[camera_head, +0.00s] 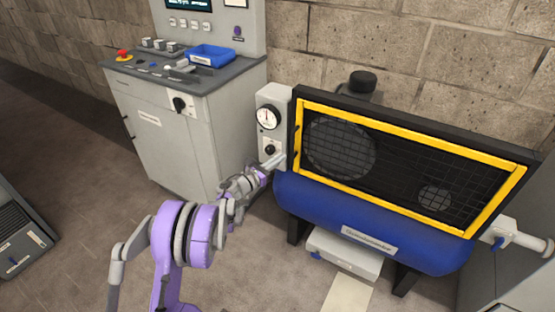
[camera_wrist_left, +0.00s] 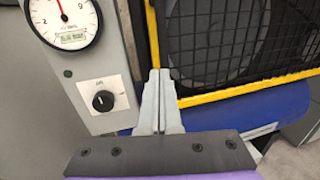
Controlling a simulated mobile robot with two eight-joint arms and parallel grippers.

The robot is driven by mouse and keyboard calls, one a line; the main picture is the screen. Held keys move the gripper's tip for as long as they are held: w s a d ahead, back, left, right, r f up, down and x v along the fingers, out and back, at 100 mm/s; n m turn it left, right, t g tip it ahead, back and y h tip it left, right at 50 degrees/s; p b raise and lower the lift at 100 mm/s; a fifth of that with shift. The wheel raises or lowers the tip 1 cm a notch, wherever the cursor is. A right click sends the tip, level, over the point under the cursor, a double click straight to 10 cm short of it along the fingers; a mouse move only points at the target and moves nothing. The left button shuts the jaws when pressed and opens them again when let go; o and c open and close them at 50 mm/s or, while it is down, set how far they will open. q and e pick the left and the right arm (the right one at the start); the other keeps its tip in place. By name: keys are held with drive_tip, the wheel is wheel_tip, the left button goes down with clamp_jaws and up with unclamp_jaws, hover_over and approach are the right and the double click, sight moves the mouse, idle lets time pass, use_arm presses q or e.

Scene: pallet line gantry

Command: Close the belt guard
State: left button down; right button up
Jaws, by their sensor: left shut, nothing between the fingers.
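The belt guard (camera_head: 482,218) is a yellow-framed dark mesh panel set against a black housing above a blue tank. Two pulley wheels show behind its mesh. I cannot tell whether the guard sits fully flush. The guard also shows in the left wrist view (camera_wrist_left: 245,88), where its lower left corner is just right of my fingertips. My left gripper (camera_head: 277,160) is shut and empty at the lower left of the guard, beside the gauge panel. Its fingers show closed together in the left wrist view (camera_wrist_left: 159,76); contact with the frame cannot be told. My right gripper is not in view.
The grey gauge panel (camera_head: 283,96) with a dial and black knob stands left of the guard. The blue tank (camera_head: 315,203) is below it. A grey control cabinet (camera_head: 160,125) with a blue tray (camera_head: 212,54) stands at left. A pipe (camera_head: 520,236) juts out at right.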

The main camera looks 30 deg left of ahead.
use_arm(q)
drive_tip(key=s+a, duration=0.2)
drive_tip(key=s, duration=0.9)
drive_tip(key=shift+a+p, duration=0.15)
drive_tip(key=shift+p, duration=0.15)
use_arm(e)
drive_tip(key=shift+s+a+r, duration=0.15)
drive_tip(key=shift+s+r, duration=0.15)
